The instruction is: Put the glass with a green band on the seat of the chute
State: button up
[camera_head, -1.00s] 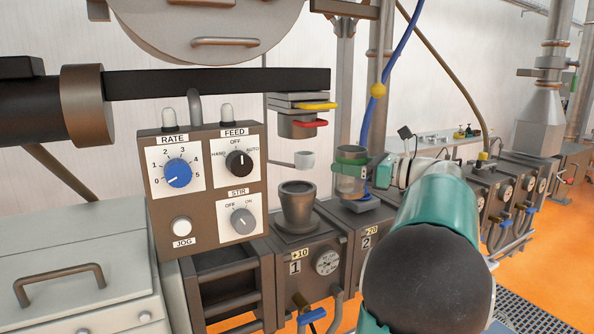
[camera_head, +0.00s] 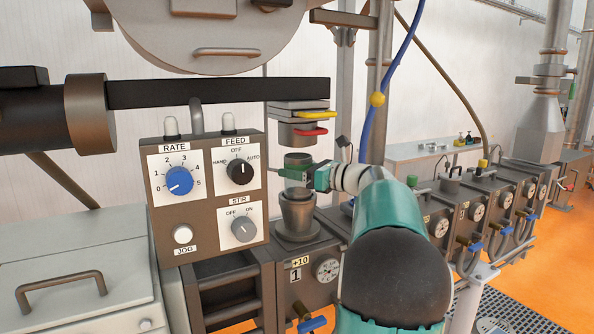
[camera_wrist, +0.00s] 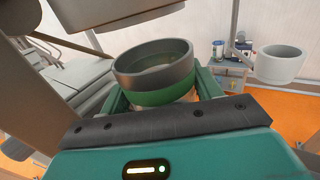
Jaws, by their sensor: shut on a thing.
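The glass with a green band (camera_head: 298,158) is held upright by my gripper (camera_head: 308,175). In the wrist view the glass (camera_wrist: 153,66) shows its round grey rim and the green band, with the green jaws closed around its sides. The chute (camera_head: 297,137), with a yellow and a red plate, hangs just above the glass. A dark cone-shaped cup (camera_head: 298,212) stands below it on the block marked 1. The glass seems apart from both. I cannot tell for sure which part is the chute's seat.
A small pale cup (camera_wrist: 280,66) on a bracket is right of the glass in the wrist view. The control box (camera_head: 210,190) stands close at left. Several gauge blocks (camera_head: 465,213) run off to the right. A blue hose (camera_head: 385,85) hangs behind my arm.

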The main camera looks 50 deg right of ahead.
jog(key=shift+w+a, duration=0.1)
jog(key=shift+w, duration=0.05)
jog(key=o, duration=1.1)
jog(key=shift+f, duration=0.1)
jog(key=shift+s, duration=0.3)
jog(key=v, duration=1.1)
jog(key=shift+s+d, duration=0.2)
jog(key=shift+s, duration=0.05)
